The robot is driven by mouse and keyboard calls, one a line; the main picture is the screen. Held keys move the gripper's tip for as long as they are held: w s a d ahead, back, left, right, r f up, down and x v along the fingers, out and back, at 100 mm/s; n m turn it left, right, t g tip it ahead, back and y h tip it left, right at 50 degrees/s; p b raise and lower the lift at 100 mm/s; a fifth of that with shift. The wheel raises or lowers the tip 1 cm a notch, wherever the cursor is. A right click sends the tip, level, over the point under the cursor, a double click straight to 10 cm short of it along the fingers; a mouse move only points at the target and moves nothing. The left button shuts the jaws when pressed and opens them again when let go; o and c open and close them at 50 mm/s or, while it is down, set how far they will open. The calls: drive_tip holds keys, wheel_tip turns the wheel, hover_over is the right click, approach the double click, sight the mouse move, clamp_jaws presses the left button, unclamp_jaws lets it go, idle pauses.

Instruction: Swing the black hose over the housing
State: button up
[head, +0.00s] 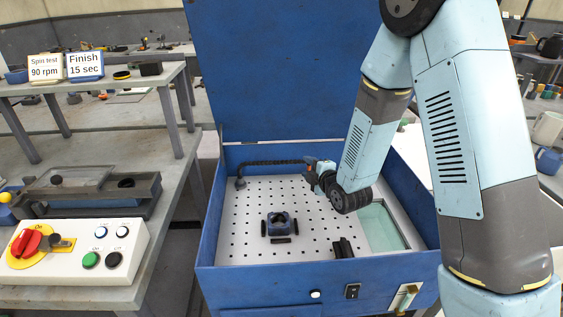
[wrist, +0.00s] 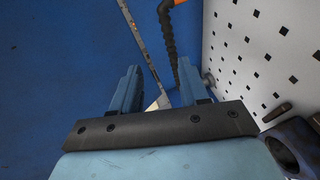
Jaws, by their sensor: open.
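The black hose (head: 275,163) runs along the back of the blue tub, from a mount at the back left corner towards my gripper (head: 312,174). In the wrist view the hose (wrist: 167,35) has an orange end piece (wrist: 178,2) and passes beyond the fingers, close to the right one. My gripper, also in the wrist view (wrist: 157,85), is open with nothing seen gripped between its fingers. The dark blue housing (head: 279,224) sits on the perforated floor, in front of and left of my gripper. Part of it shows at the wrist view's lower right (wrist: 290,148). The hose is not over it.
The blue tub (head: 205,235) has a raised lid (head: 275,70) behind it. A black block (head: 343,248) and a pale glassy tray (head: 385,228) lie right of the housing. A control box (head: 70,250) stands on the left bench.

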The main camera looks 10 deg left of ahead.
sight(286, 163)
drive_tip(key=shift+n+y, duration=0.4)
drive_tip(key=shift+n, duration=0.4)
drive_tip(key=x, duration=0.5)
drive_tip(key=s+a+f+x, duration=0.1)
drive_tip(key=x, duration=0.3)
drive_tip(key=f+x, duration=0.1)
drive_tip(key=x, duration=0.4)
drive_tip(key=shift+a, duration=0.45)
drive_tip(key=shift+s, duration=0.1)
drive_tip(key=shift+f, duration=0.1)
clamp_jaws()
